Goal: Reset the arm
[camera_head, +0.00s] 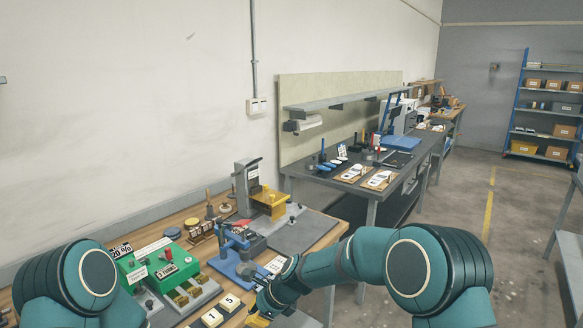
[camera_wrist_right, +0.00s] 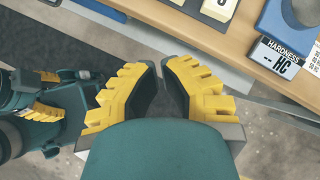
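My right gripper (camera_wrist_right: 161,72) fills the middle of the right wrist view. Its two yellow fingers lean toward each other, with a narrow empty gap between the tips and floor showing through. In the head view the right gripper (camera_head: 258,314) is low at the front edge of the near bench (camera_head: 322,226), partly cut off. At the left of the right wrist view is a teal arm part with yellow pieces, which looks like my left gripper (camera_wrist_right: 38,108); its finger opening cannot be made out. In the head view only the upper left arm shows.
The near bench holds a green box (camera_head: 160,265), a blue fixture (camera_head: 238,258), a grey and yellow stand (camera_head: 262,195) and numbered tiles (camera_head: 221,308). A hardness display (camera_wrist_right: 281,55) is near the bench edge. A second bench (camera_head: 372,185) and blue shelving (camera_head: 517,90) stand farther back. Open floor lies right.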

